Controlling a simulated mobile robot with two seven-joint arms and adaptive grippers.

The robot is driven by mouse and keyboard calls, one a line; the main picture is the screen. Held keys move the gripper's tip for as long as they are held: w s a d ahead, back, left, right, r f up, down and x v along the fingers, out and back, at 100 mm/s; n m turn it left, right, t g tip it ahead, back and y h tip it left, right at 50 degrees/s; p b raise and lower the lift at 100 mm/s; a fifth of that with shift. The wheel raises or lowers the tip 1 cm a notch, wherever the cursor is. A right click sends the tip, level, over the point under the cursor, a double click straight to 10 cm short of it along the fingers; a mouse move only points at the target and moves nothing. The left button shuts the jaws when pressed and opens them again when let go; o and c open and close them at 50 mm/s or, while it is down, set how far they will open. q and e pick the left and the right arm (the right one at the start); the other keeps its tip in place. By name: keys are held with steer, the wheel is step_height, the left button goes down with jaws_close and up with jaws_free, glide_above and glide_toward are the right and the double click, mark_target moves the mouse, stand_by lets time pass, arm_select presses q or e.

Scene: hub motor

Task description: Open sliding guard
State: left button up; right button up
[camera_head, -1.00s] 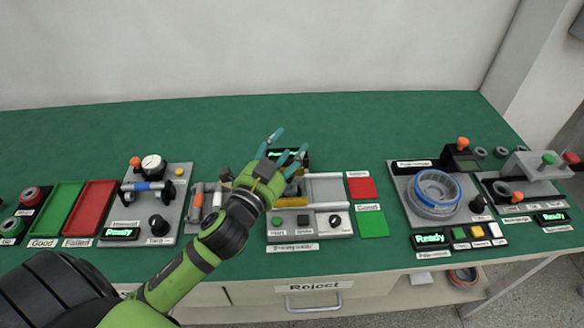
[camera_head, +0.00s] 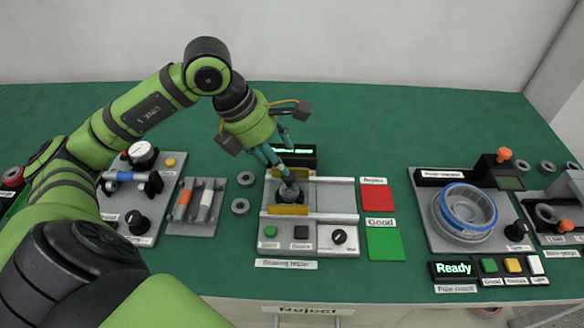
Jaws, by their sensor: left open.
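The bearing tester (camera_head: 335,240) stands at the middle of the bench. Two pale rails run left to right across it. What looks like the sliding guard, with yellow front and back edges (camera_head: 287,210), sits at the left end of the rails. A dark round spindle or knob (camera_head: 290,190) shows between the yellow edges. The rail bed (camera_head: 335,195) to the right is bare. My left gripper (camera_head: 281,162) reaches down from above, open, its fingertips over the guard's back part and close to the dark knob. I cannot tell whether they touch. My right gripper is out of view.
A display (camera_head: 298,152) stands behind the tester. The red Reject pad (camera_head: 377,195) and green Good pad (camera_head: 385,244) lie to its right. Loose rings (camera_head: 240,206) and a tool tray (camera_head: 193,222) are to its left.

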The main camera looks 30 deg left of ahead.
mark_target(289, 185)
arm_select(q)
steer(key=x, duration=0.2)
steer(key=p+x, duration=0.1)
steer(key=x, duration=0.3)
steer(key=shift+a+f, duration=0.25)
steer(key=shift+f, duration=0.25)
steer(key=shift+c, duration=0.4)
